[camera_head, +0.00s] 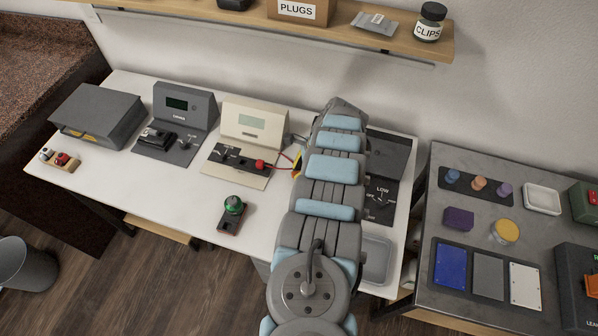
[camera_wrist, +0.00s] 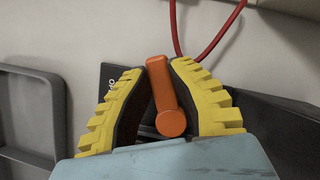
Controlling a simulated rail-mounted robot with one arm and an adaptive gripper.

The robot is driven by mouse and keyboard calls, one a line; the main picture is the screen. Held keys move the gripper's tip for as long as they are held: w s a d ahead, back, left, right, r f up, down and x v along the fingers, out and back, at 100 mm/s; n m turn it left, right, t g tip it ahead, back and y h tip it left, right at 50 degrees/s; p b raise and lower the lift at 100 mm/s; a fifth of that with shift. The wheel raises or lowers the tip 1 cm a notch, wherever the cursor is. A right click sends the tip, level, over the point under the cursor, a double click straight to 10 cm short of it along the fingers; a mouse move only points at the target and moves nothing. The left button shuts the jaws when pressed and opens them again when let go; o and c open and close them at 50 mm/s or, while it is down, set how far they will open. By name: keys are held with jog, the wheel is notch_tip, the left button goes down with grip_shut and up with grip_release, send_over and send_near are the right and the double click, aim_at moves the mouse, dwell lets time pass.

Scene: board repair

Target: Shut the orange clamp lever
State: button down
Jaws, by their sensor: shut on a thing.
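The orange clamp lever (camera_wrist: 163,92) is in the middle of the wrist view, a flat bar with a round end nearer me. Its bar runs up and slightly left in the picture. My gripper (camera_wrist: 158,72) has yellow ribbed fingers on either side of the lever and is shut on it. Where the fingers touch it is hard to see. In the head view my arm hides the lever and most of my gripper; only a bit of yellow finger (camera_head: 297,166) shows.
A red cable (camera_wrist: 180,30) runs just beyond the fingertips. A grey tray (camera_wrist: 30,110) lies at the left of the wrist view.

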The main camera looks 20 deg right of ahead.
jog(key=shift+w+d+f+m+t+b, duration=0.15)
jog(key=shift+m+t+b, duration=0.1)
jog(key=shift+m, duration=0.25)
jog(key=shift+w+a+r+m+t+b, duration=0.1)
jog(key=shift+w+m+t+b, duration=0.1)
jog(key=shift+m, duration=0.3)
jog(key=c, duration=0.9)
grip_release()
jog(key=shift+d, duration=0.1)
jog(key=shift+v, duration=6)
